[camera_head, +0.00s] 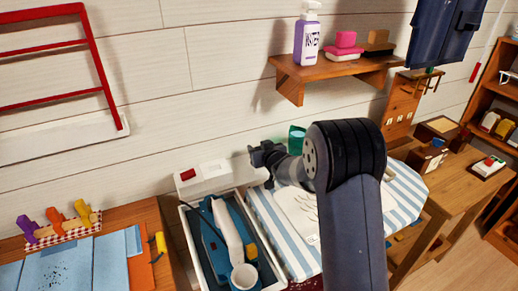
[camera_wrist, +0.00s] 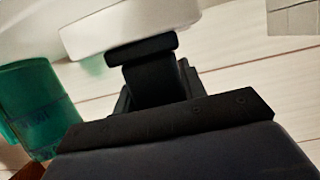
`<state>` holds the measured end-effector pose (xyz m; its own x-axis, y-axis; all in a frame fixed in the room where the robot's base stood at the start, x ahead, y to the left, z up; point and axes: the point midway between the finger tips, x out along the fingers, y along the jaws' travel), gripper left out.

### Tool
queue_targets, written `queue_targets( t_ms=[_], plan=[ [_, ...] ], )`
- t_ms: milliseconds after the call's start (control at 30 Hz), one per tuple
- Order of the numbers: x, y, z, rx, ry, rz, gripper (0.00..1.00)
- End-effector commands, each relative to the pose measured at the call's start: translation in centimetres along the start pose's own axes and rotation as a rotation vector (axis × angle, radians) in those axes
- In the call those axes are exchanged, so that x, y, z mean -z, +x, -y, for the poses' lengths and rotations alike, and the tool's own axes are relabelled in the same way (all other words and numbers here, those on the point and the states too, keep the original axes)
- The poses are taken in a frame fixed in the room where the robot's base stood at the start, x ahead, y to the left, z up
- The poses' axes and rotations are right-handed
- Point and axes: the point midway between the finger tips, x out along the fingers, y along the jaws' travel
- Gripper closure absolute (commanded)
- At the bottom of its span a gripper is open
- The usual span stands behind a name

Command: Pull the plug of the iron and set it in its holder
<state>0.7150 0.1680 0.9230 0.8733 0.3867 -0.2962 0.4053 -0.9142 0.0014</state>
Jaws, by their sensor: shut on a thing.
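A blue and white appliance, seemingly the iron (camera_head: 226,232), lies in a white-rimmed tray (camera_head: 187,238) at lower centre in the head view. A dark cord shows beside it. A white socket box (camera_head: 206,178) with a red switch stands against the wall behind the tray. My gripper (camera_head: 256,157) is just right of the box and slightly above it. In the wrist view, my gripper (camera_wrist: 142,50) has its dark jaws shut, seemingly on the plug, which I cannot make out between them. A white rounded body (camera_wrist: 125,22) lies just beyond the fingertips.
A green cup (camera_head: 297,139) stands behind my arm. It also shows in the wrist view (camera_wrist: 38,108). A striped ironing board (camera_head: 268,222) with a white cloth lies right of the tray. A wall shelf (camera_head: 330,70) holding a purple bottle (camera_head: 307,40) hangs above.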

Motion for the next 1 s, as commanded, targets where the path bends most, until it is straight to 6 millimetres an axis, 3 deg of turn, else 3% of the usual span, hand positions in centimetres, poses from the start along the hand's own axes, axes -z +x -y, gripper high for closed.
queue_targets(
  t_ms=[33,67,333,667,1000],
  plan=[
    [-0.2,0.0,0.0,0.000,0.000,0.002,0.96],
    [-0.1,0.0,0.0,0.000,0.000,0.002,0.58],
    [-0.1,0.0,0.0,0.000,0.000,0.002,0.36],
    [0.5,-0.2,0.0,0.000,-0.001,0.001,0.35],
    [6.6,-2.1,0.0,0.000,-0.003,-0.001,0.35]
  ],
)
